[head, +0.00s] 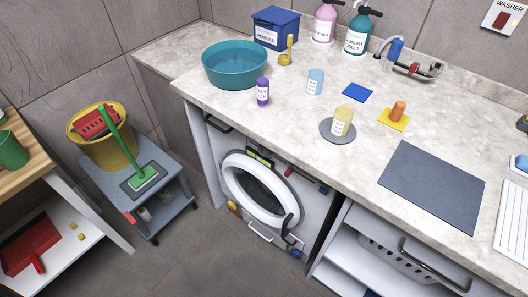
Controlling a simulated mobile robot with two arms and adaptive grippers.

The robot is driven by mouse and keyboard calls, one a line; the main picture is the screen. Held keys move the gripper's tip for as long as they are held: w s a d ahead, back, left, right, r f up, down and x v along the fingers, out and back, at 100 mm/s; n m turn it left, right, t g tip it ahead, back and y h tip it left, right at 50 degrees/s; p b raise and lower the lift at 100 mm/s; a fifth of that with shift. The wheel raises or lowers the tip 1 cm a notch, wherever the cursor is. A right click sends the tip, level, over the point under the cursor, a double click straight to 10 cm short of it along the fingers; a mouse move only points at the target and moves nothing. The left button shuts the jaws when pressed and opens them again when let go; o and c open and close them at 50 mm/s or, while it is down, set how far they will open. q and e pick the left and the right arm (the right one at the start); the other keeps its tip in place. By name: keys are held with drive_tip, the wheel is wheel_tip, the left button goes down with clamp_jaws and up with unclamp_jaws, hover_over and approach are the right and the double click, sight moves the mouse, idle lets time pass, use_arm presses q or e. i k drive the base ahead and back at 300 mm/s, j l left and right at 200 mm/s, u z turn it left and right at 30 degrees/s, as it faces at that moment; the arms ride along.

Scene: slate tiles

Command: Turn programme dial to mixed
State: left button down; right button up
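The white washing machine (315,208) stands under the counter, with its round door (233,172) facing out at an angle. A dark strip with yellow-green marks (260,157) shows at the top of its front, just under the counter edge. A small red part (290,171) and a blue part (323,188) sit along the upper front to the right. The programme dial and its setting are too small to make out for certain. Neither of my grippers is in view.
The counter (215,105) overhangs the machine and holds a teal basin (235,64), bottles and small containers. A grey trolley (165,200) with a yellow bucket (120,150) stands left. Floor (215,255) before the machine is clear. An open shelf (350,240) adjoins right.

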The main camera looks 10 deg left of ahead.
sight(263, 151)
drive_tip(key=z, duration=0.3)
drive_tip(key=i+j+z, duration=0.15)
drive_tip(key=j+z, duration=0.45)
drive_tip(key=z, duration=0.15)
drive_tip(key=i+j+z, duration=0.1)
drive_tip(key=j+z, duration=0.25)
